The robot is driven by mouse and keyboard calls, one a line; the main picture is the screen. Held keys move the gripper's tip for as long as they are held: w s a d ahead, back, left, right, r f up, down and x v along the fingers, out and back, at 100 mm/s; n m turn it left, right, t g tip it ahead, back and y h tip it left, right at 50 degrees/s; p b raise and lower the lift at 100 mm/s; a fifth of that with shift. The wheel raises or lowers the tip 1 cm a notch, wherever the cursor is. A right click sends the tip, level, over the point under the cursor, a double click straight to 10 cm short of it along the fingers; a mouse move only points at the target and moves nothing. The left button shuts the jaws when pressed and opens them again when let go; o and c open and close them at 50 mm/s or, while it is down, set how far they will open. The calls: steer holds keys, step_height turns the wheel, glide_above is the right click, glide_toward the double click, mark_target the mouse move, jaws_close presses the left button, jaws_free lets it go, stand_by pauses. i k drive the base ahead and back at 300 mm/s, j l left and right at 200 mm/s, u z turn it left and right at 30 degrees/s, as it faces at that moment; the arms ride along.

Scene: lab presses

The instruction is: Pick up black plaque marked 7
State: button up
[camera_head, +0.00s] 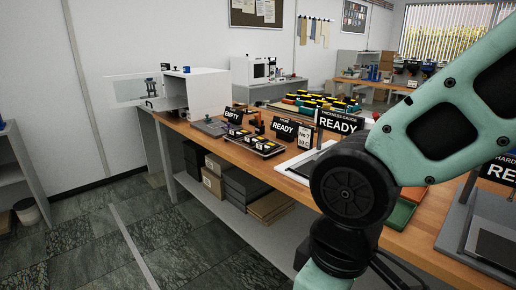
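A small black plaque (305,138) with white print stands on the wooden bench (267,171), just left of the THICKNESS GAUGE READY sign. Its print is small and seems to include a 7, but I cannot read it surely. It stands roughly upright near a white-framed flat tray (296,167). My gripper is not in view. My mint-green and black arm crosses the right half of the picture and hides part of the bench behind it.
Black signs read EMPTY (233,116), READY (283,130) and THICKNESS GAUGE READY (338,122). A dark tray of small devices (254,142) and an open white cabinet (207,91) stand farther left. Boxes (243,187) fill the lower shelf. The floor at left (90,235) is clear.

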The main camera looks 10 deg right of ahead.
mark_target(248, 140)
steer(key=i+u, duration=0.15)
steer(key=i, duration=0.8)
steer(key=i+u, duration=0.2)
steer(key=i, duration=0.7)
